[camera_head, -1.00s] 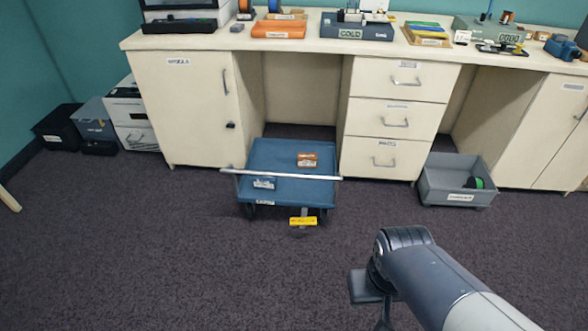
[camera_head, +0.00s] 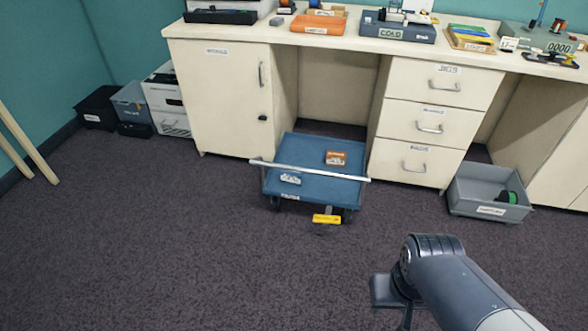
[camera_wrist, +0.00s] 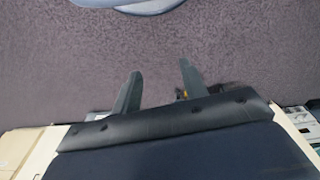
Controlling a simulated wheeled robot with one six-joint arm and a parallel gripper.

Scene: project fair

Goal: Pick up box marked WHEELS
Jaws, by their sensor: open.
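No lettering that clearly reads WHEELS is legible. Two small boxes lie on the blue cart (camera_head: 318,158) in the head view: an orange-brown one (camera_head: 336,158) with a light label, and a whitish-grey one (camera_head: 290,179) near the push bar, its marking too small to read. My gripper shows in the wrist view (camera_wrist: 158,70), its two dark fingers apart with nothing seen between them. In the head view my arm is at the lower right, in front of and right of the cart, apart from both boxes. The fingertips are not clear there.
A long cream workbench (camera_head: 225,98) with drawers stands behind the cart, with trays and tools on top. A grey crate (camera_head: 470,208) is on the floor at right. Dark and grey bins (camera_head: 98,108) stand at left, near wooden legs (camera_head: 28,145). The carpet in front is clear.

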